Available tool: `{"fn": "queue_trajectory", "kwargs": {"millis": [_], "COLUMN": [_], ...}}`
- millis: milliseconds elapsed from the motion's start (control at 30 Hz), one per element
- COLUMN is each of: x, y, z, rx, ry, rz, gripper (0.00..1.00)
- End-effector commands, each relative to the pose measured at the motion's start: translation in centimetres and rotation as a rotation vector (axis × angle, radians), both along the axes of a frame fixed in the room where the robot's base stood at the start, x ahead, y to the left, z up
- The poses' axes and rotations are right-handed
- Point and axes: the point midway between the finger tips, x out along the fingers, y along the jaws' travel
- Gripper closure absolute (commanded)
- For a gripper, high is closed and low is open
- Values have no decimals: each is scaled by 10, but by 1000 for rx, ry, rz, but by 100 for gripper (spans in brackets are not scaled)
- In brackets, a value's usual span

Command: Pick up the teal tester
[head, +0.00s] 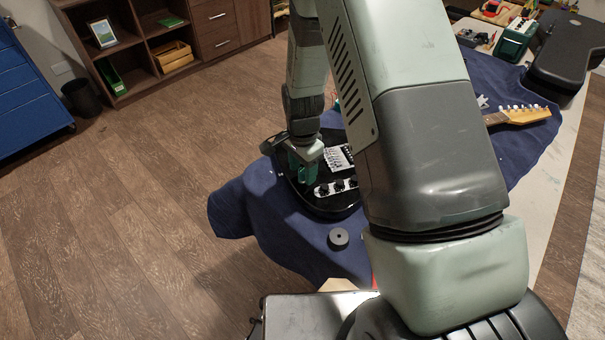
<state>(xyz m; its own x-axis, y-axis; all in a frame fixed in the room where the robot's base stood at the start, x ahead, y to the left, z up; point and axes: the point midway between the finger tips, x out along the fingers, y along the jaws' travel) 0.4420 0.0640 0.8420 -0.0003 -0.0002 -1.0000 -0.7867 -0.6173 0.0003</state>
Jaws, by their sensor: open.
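My gripper (303,172) points down over the near end of a black guitar body (329,207), left of its metal bridge. It is open, though its fingertips are small and hard to make out. A dark teal piece (301,168) shows right at the fingers, on or just above the guitar; I take it for the teal tester. I cannot tell whether the fingers touch it or only stand around it. My own arm hides the middle of the guitar.
A blue cloth (238,205) covers the bench under the guitar. A grey round piece (338,238) lies near the guitar. The guitar headstock (525,116) sticks out at right. A teal-and-white box (515,36) and a dark case (568,52) stand at the far right.

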Motion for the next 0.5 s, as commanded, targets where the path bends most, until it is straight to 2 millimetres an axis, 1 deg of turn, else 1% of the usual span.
{"fn": "queue_trajectory", "kwargs": {"millis": [33, 100, 300, 367, 500], "x": [0, 0, 0, 0, 0], "y": [0, 0, 0, 0, 0], "z": [-5, -7, -7, -7, -7], "rx": [0, 0, 1, 1, 0], "ry": [1, 0, -1, -1, 0], "rz": [-1, -1, 0, 0, 0], "gripper": [46, 46, 46, 55, 77]}}
